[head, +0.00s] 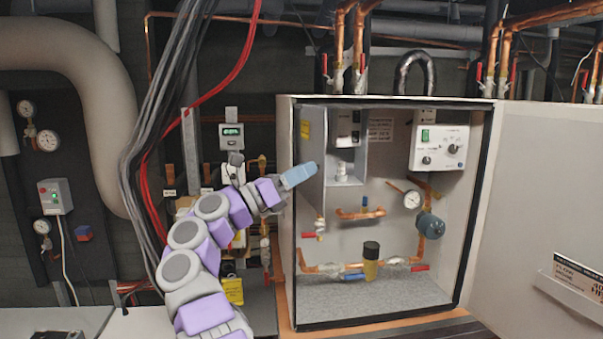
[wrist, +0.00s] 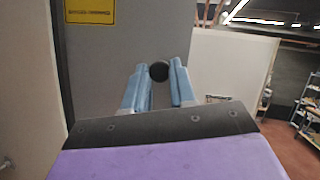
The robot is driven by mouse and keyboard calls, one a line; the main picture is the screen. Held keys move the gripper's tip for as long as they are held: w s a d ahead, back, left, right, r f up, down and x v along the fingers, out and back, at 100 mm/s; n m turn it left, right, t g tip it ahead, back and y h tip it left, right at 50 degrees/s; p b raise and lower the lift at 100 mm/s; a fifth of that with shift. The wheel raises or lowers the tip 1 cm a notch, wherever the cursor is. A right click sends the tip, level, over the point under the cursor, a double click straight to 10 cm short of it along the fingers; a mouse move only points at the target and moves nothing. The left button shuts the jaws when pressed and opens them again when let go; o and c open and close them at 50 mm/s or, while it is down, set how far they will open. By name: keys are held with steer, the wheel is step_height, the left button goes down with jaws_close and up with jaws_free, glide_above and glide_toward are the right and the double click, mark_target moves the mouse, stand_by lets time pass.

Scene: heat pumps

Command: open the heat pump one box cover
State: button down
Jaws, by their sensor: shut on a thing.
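The heat pump is a white cabinet (head: 390,283) in the head view. Inside its upper left is a grey box with an open front (head: 345,183). A grey panel (head: 312,200), which looks like the box cover, stands out toward me at the left of that opening. My gripper (head: 314,168) is at this panel's front. In the wrist view, my gripper's blue fingers (wrist: 160,85) are on either side of a round black knob (wrist: 158,71), shut on it, in front of a grey panel. The knob is hidden in the head view.
The large cabinet door (head: 535,190) stands open to the right. A yellow label (wrist: 90,11) shows in the wrist view. Black and red cables (head: 165,110) hang left of my arm.

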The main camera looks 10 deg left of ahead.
steer(key=shift+d+r, duration=0.1)
steer(key=c, duration=1.4)
jaws_free()
steer(key=o, duration=0.3)
steer(key=shift+w+a, duration=0.2)
steer(key=shift+w, duration=0.05)
steer(key=shift+o, duration=0.9)
steer(key=shift+a, duration=0.2)
steer(key=shift+s+d+f, duration=0.1)
steer(key=shift+d+f, duration=0.05)
steer(key=shift+f, duration=0.05)
